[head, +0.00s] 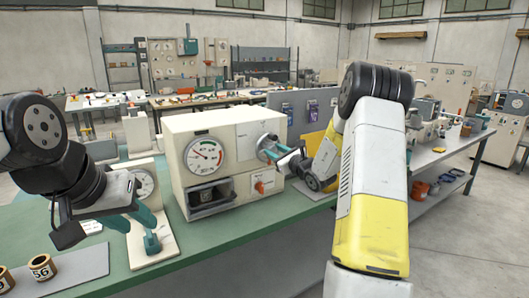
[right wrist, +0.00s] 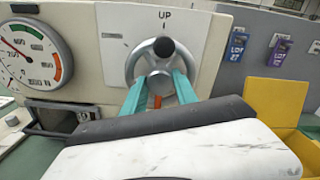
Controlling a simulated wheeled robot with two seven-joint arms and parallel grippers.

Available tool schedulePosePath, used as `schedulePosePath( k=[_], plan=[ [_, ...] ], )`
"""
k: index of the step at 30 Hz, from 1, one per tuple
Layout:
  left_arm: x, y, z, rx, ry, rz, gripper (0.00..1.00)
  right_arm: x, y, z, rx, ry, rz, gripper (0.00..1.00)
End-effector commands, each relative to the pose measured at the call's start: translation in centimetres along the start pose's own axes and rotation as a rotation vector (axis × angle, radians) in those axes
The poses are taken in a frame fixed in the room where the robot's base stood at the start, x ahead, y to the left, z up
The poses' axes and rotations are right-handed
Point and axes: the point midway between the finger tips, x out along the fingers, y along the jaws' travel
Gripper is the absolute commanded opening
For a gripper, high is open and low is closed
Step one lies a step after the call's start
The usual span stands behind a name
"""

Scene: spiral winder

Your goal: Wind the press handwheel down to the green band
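The press (head: 225,128) is a cream box on the green bench. The silver handwheel (right wrist: 140,58) with a black knob (right wrist: 164,46) sits under "UP". My right gripper (right wrist: 160,80) has its teal fingers apart at the wheel's lower part; contact is unclear. In the head view it (head: 274,151) partly hides the wheel. My left gripper (head: 135,218) is at the left, its fingers apart, holding nothing visible.
An orange lever (head: 260,188) sits below the handwheel. A stand with a gauge (head: 144,183) and a teal part (head: 152,243) is by my left gripper. A yellow bin (right wrist: 275,100) is right of the press.

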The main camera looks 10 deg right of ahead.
Motion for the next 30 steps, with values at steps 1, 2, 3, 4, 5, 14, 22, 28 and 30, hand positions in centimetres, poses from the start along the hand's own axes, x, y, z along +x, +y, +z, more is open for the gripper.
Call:
schedulePosePath(
  k=[1,2,3,4,5,14,22,28,30],
  plan=[
    [0.0,0.0,0.0,0.0,0.0,0.0,0.36,-0.01,0.01,0.0,0.0,0.0,0.0,0.0],
    [0.0,0.0,0.0,0.0,0.0,0.0,0.36,-0.01,0.02,0.0,0.0,0.0,0.0,0.0],
    [0.0,0.0,0.0,0.0,0.0,0.0,0.36,-0.02,0.01,0.0,0.0,0.0,0.0,0.0],
    [0.0,0.0,0.0,0.0,0.0,0.0,0.36,-0.02,0.01,-0.01,0.002,0.0,0.0,0.0],
    [0.0,0.0,0.0,0.0,0.0,0.0,0.36,-0.02,0.01,-0.01,0.004,0.0,0.0,0.0],
    [0.0,0.0,0.0,0.0,0.0,0.0,0.36,-0.05,-0.05,-0.05,0.106,0.001,0.0,0.0],
    [0.0,0.0,0.0,0.0,0.0,0.0,0.36,-0.06,-0.09,-0.07,0.292,0.001,0.0,0.0],
    [0.0,0.0,0.0,0.0,0.0,0.0,0.36,-0.05,-0.09,-0.06,0.413,0.0,0.0,0.0],
    [0.0,0.0,0.0,0.0,0.0,0.0,0.36,-0.06,-0.12,-0.08,0.446,0.001,0.0,0.0]
  ],
)
